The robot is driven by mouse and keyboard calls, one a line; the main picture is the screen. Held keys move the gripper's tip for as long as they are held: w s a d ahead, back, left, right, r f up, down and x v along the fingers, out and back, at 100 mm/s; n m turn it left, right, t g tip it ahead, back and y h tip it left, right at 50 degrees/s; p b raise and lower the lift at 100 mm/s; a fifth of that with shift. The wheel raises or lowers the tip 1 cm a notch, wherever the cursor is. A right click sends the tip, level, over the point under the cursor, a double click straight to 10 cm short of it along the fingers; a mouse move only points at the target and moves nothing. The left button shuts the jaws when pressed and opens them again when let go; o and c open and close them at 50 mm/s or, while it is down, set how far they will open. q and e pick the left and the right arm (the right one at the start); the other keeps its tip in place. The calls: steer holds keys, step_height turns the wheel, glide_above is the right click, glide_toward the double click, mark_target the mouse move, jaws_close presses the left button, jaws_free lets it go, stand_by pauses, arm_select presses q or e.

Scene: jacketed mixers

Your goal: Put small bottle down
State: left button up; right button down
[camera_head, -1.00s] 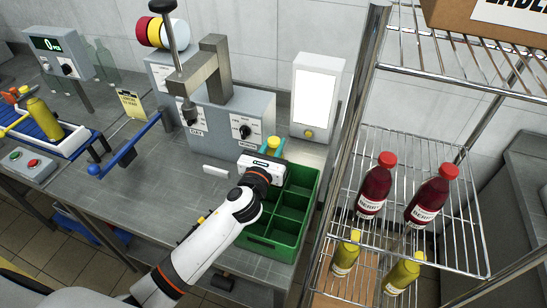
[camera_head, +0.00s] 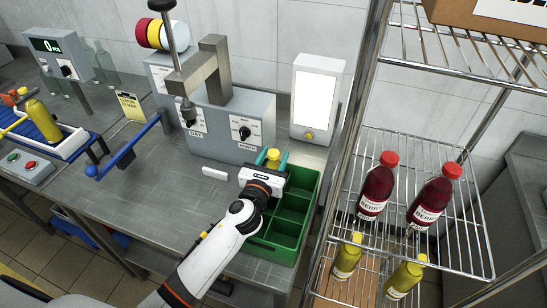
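My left gripper (camera_head: 274,166) is over the back left part of the green divided crate (camera_head: 318,192). Its teal fingers are on both sides of a small yellow bottle (camera_head: 272,158), of which only the yellow top shows. The gripper looks shut on this bottle, though its body and the finger contact are hidden behind the gripper. I cannot tell whether the bottle touches the crate's floor. The front and right compartments that show look empty. My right gripper is not in view.
A grey machine with a dial (camera_head: 240,132) stands behind the crate, and a white-screened panel (camera_head: 315,100) is at its back right. A wire rack (camera_head: 385,235) with red and yellow bottles stands close on the right. A conveyor with a yellow bottle (camera_head: 42,120) is at the left.

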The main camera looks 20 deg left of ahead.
arm_select(q)
steer(key=shift+r, duration=0.1)
steer(key=shift+s, duration=0.2)
steer(key=s+b, duration=0.1)
steer(key=s, duration=1)
steer(key=shift+s+a+r+b, duration=0.1)
steer(key=shift+s+a+b, duration=0.1)
steer(key=shift+s+b, duration=0.15)
